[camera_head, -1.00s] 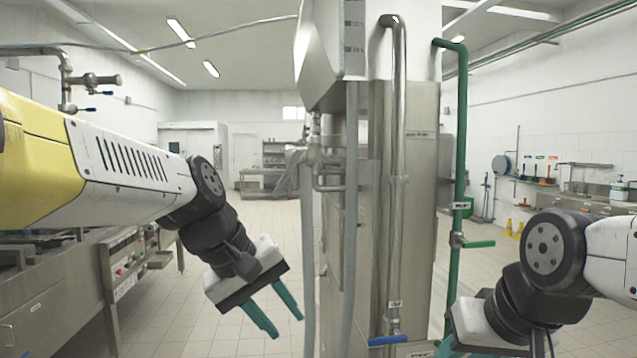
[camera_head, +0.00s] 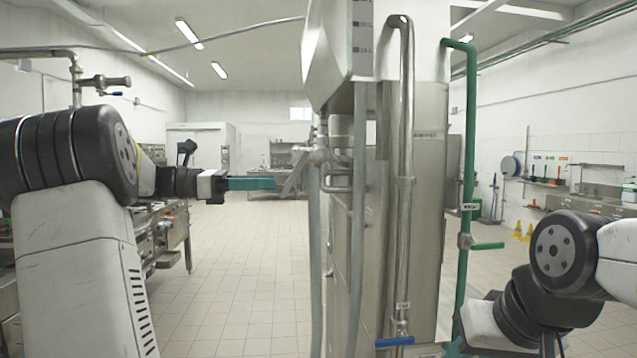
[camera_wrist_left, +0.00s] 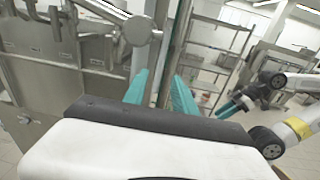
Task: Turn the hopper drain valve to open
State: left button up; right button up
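The hopper (camera_head: 333,55) is the large metal body at the top middle of the head view. Below it, metal pipework with what looks like a valve (camera_head: 318,153) shows; its handle position is too small to tell. My left gripper (camera_head: 272,183) points right toward this pipework, apart from it, in line with its lower part. In the left wrist view its two teal fingers (camera_wrist_left: 158,84) are spread with nothing between them. A round metal fitting (camera_wrist_left: 137,31) shows just beyond them. My right gripper (camera_wrist_left: 231,104) is at the right of the left wrist view; its finger gap is unclear.
A blue-handled valve (camera_head: 395,341) sits low on the front steel pipe. A green lever (camera_head: 487,246) is on the green pipe (camera_head: 470,150). A grey hose (camera_head: 359,230) hangs in front of the steel cabinet (camera_head: 428,200). The tiled floor (camera_head: 250,270) at left is open.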

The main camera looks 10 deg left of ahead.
aim_at(295, 175)
pick_arm(q)
jog(key=w+d+g, duration=0.1)
jog(key=w+d, duration=0.2)
jog(key=d, duration=0.5)
jog(key=shift+d+m+h, duration=0.25)
jog(key=shift+m+h, duration=0.05)
grip_shut()
dwell(1.2)
